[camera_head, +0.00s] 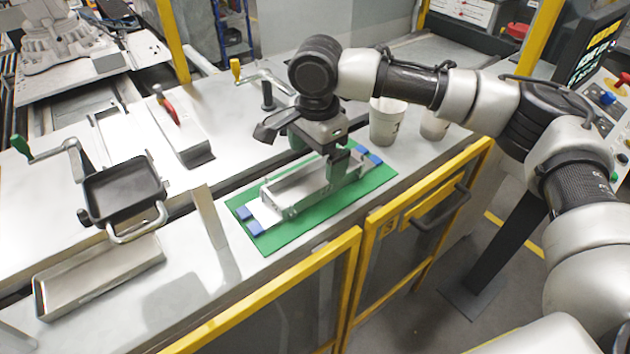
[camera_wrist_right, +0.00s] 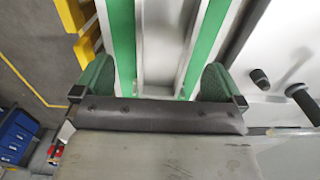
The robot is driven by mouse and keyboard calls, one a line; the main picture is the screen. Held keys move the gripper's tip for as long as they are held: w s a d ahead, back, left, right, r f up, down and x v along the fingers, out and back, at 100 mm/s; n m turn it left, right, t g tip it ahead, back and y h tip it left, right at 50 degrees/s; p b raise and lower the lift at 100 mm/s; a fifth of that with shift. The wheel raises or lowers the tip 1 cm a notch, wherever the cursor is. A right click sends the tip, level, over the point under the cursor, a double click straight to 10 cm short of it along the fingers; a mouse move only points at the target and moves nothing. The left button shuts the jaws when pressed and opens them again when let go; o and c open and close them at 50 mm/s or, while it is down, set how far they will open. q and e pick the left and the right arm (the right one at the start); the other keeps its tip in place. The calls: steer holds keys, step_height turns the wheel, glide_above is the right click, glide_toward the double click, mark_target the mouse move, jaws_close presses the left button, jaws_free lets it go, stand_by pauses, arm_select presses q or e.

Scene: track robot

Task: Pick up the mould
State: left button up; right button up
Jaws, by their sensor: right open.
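The mould, a long grey metal trough (camera_head: 290,203), lies on a green mat (camera_head: 263,246) on the worktop. My right gripper (camera_head: 330,160) is over its far right part, pointing down. In the right wrist view, the open fingers of my right gripper (camera_wrist_right: 155,82) stand on either side of the mould (camera_wrist_right: 164,50), with a gap visible on both sides. The fingers partly hide the mould's far end in the head view. I cannot tell how far down they reach beside its walls. My left gripper is not in view.
White cups (camera_head: 387,122) stand behind the mat. A black pan-like tray (camera_head: 122,193) and an empty metal trough (camera_head: 100,276) are at the left. A yellow-framed guard (camera_head: 357,262) runs along the front edge. A control panel (camera_head: 608,98) is at the right.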

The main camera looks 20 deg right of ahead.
mark_target(314, 183)
steer(key=f, duration=0.3)
steer(key=f+p, duration=0.1)
steer(key=shift+w+f, duration=0.15)
steer(key=shift+w, duration=0.15)
steer(key=shift+f, duration=0.65)
steer(key=shift+a, duration=0.1)
steer(key=c, duration=1.3)
steer(key=shift+w+r, duration=0.1)
steer(key=shift+r, duration=0.05)
steer(key=shift+c, duration=0.5)
steer(key=shift+r, duration=0.85)
steer(key=shift+s+r+b, duration=0.2)
steer(key=shift+r+b, duration=0.2)
steer(key=shift+r, duration=0.8)
steer(key=s+d+r, duration=0.1)
steer(key=s+r, duration=0.2)
steer(key=s, duration=0.2)
steer(key=s+d+r+b, duration=0.1)
steer(key=s+r, duration=0.2)
steer(key=s, duration=0.3)
steer(key=shift+r, duration=0.4)
